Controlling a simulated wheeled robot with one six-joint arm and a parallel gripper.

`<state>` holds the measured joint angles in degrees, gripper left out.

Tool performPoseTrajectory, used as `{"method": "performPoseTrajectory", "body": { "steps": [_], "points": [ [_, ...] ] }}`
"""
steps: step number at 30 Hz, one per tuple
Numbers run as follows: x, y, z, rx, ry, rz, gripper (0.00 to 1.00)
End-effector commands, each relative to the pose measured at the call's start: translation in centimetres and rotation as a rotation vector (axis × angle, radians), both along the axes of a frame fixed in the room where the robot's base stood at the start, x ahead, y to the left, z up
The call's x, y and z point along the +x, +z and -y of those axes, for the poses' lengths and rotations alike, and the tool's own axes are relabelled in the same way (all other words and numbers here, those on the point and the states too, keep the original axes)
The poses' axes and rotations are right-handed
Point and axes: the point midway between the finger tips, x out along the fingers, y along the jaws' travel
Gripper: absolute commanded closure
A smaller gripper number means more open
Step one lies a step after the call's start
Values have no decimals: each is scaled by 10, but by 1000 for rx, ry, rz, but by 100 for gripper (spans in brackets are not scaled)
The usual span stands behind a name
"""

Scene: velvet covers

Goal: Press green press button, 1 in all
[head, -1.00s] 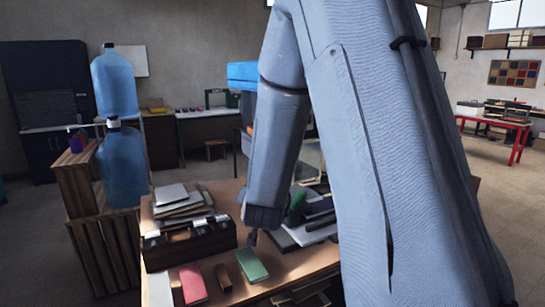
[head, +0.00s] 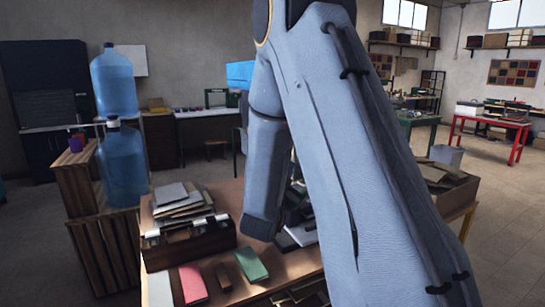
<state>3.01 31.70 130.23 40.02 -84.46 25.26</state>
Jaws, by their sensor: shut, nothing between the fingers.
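I cannot make out a green press button in the head view. A flat green piece (head: 250,265) lies near the front of the wooden table (head: 292,264), but I cannot tell that it is a button. My arm crosses the middle of the view and its lower end hangs over the table, behind the green piece. The gripper fingers do not show, hidden by the arm or too dark to pick out. The arm also covers much of the right part of the table.
Beside the green piece lie a dark brown piece (head: 223,278) and a pink piece (head: 193,284). Behind them stands a dark box (head: 190,250) with papers (head: 180,203) above. Wooden crates (head: 105,255) with large blue bottles (head: 122,165) stand at the left.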

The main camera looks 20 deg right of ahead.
Motion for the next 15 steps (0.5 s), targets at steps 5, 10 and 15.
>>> {"method": "performPoseTrajectory", "body": {
  "steps": [5, 10, 15],
  "points": [
    [20, -1, -1, 0, 1, 1, 100],
    [43, -1, -2, 0, 0, 2, 100],
    [63, -2, -2, 0, 0, 2, 100]
  ]
}}
